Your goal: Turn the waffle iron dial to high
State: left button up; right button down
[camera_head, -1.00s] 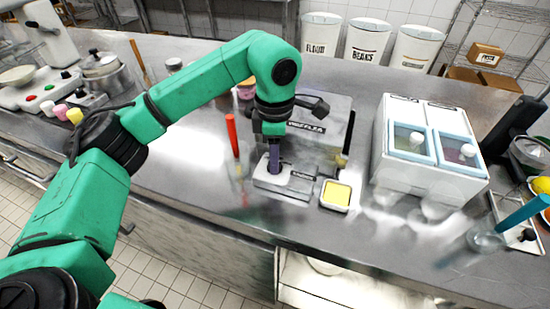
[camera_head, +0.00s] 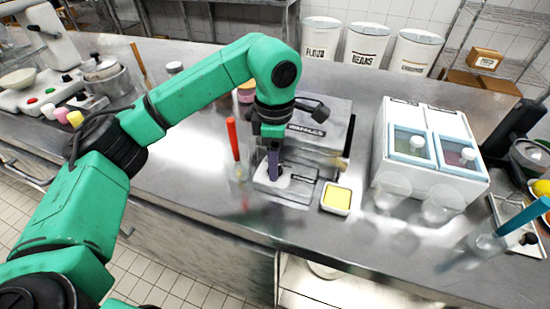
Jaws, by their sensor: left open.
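The waffle iron (camera_head: 322,130) is a silver, box-like appliance with a dark label on its lid, at the middle of the counter. Its low front part (camera_head: 298,190) lies towards me. My left gripper (camera_head: 274,177) points down at the left of this front part, with its dark purple fingers at or just above the surface. It is open, though the gap between its fingers is hard to see from here. I cannot make out the dial; the gripper and wrist cover part of the iron. My right gripper is out of view.
A red-handled tool in a clear container (camera_head: 238,168) stands close left of the iron. A small dish of yellow stuff (camera_head: 336,198) sits at its front right. A white two-lid bin (camera_head: 430,150) and clear cups (camera_head: 391,190) stand further right. The counter's left front is clear.

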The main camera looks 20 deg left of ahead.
pick_arm(q)
notch_tip(320, 180, up, 15)
jog(key=p, duration=1)
jog(key=shift+f+p, duration=0.2)
jog(key=shift+p, duration=0.2)
